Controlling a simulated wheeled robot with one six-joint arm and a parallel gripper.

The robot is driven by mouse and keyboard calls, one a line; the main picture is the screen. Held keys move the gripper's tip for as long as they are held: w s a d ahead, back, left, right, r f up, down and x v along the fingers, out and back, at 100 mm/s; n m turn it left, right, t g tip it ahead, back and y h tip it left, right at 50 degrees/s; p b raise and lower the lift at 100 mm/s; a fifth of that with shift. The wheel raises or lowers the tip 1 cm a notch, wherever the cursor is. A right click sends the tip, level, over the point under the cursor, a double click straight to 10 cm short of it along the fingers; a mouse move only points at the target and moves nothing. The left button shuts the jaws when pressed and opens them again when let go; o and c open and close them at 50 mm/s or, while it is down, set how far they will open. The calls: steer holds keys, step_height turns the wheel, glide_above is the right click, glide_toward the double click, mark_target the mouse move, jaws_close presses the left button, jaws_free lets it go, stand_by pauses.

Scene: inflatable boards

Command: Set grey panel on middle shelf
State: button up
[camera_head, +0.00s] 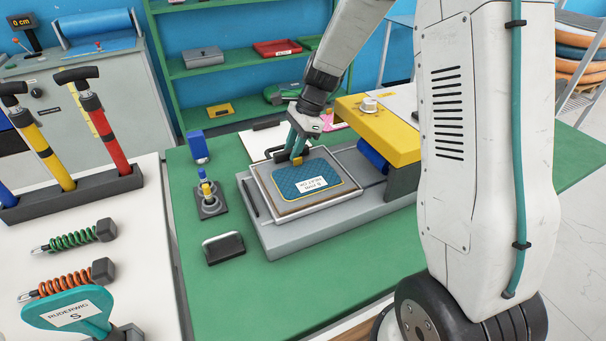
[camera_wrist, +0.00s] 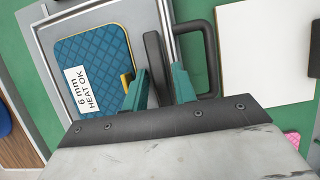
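A flat grey panel (camera_head: 264,187) lies on a grey bench-top base (camera_head: 290,243). On it is a blue quilted pad (camera_head: 308,180) with a white label; the wrist view reads "6 mm HEATOK". The panel also shows in the wrist view (camera_wrist: 60,40), with an upright dark bar (camera_wrist: 154,55) and a black loop handle (camera_wrist: 212,55) at its edge. My gripper (camera_head: 297,147) is low over the panel's back edge. In the wrist view its teal fingertips (camera_wrist: 160,88) stand either side of the dark bar; I cannot tell whether they press on it. The green shelf unit's middle shelf (camera_head: 235,68) stands behind.
The middle shelf bears a grey case (camera_head: 202,57) and a red tray (camera_head: 277,47). A yellow-topped block (camera_head: 385,130) stands right of the panel. Green table (camera_head: 225,305) is clear at the front.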

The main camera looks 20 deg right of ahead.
steer(key=shift+f, duration=0.1)
stand_by(0.3)
jaws_close()
